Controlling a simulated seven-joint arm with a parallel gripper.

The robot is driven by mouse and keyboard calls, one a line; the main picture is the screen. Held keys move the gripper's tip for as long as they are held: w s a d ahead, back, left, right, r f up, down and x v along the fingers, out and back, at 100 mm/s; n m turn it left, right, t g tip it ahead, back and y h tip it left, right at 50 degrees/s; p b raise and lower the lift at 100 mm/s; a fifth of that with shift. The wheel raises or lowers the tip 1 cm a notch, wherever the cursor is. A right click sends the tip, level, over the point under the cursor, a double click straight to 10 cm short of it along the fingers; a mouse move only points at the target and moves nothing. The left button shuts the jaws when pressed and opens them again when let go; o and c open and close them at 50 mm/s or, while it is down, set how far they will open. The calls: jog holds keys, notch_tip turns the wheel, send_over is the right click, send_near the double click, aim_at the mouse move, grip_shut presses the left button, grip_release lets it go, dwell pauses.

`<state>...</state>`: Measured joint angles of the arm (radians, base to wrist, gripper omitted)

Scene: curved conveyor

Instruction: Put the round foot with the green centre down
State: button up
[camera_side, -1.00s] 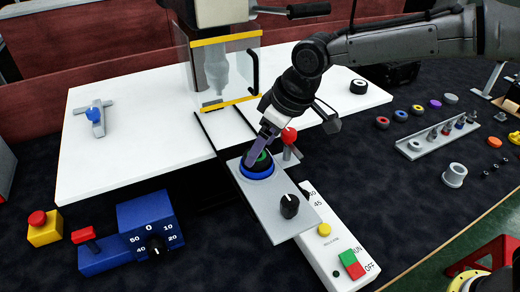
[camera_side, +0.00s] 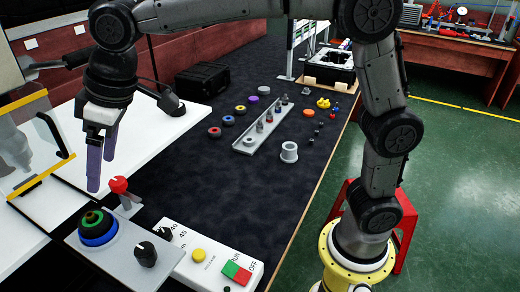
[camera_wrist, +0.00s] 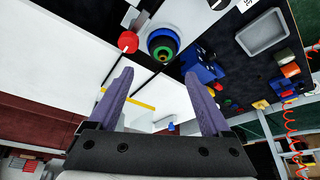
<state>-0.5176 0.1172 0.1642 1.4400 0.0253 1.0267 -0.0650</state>
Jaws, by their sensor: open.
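The round foot (camera_side: 93,217), black with a green centre, sits on the blue ring (camera_side: 99,238) on the grey plate (camera_side: 120,262) at the lower left of the side view. In the wrist view the foot (camera_wrist: 162,44) shows inside the blue ring, beyond my fingertips. My gripper (camera_side: 102,172) is open and empty, above and apart from the foot. Its two purple fingers point down in the side view. In the wrist view my gripper (camera_wrist: 158,75) has a clear gap between the fingers.
A red-knobbed lever (camera_side: 118,185) stands close beside the foot, and a black knob (camera_side: 146,253) is on the same plate. A white panel with a yellow button (camera_side: 199,256) lies to the right. A tray of pegs (camera_side: 265,127) and loose rings are on the dark mat.

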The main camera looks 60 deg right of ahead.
jog(key=s+d+r+m+t+h, duration=0.1)
jog(key=s+d+m, duration=0.1)
jog(key=s+d, duration=0.45)
jog(key=s+d+m, duration=0.1)
jog(key=s+d, duration=0.3)
jog(key=d, duration=0.5)
jog(key=s+d+f+m, duration=0.1)
jog(key=s+d+f, duration=0.2)
jog(key=s, duration=0.4)
jog(key=s+d+f+m+h, duration=0.1)
jog(key=s+d+f+m, duration=0.1)
jog(key=s+d+f, duration=0.2)
jog(key=s+d, duration=0.1)
jog(key=s, duration=0.2)
jog(key=shift+s+d+f+m+t+h, duration=0.15)
jog(key=shift+d+m+t+h, duration=0.15)
jog(key=shift+t, duration=0.1)
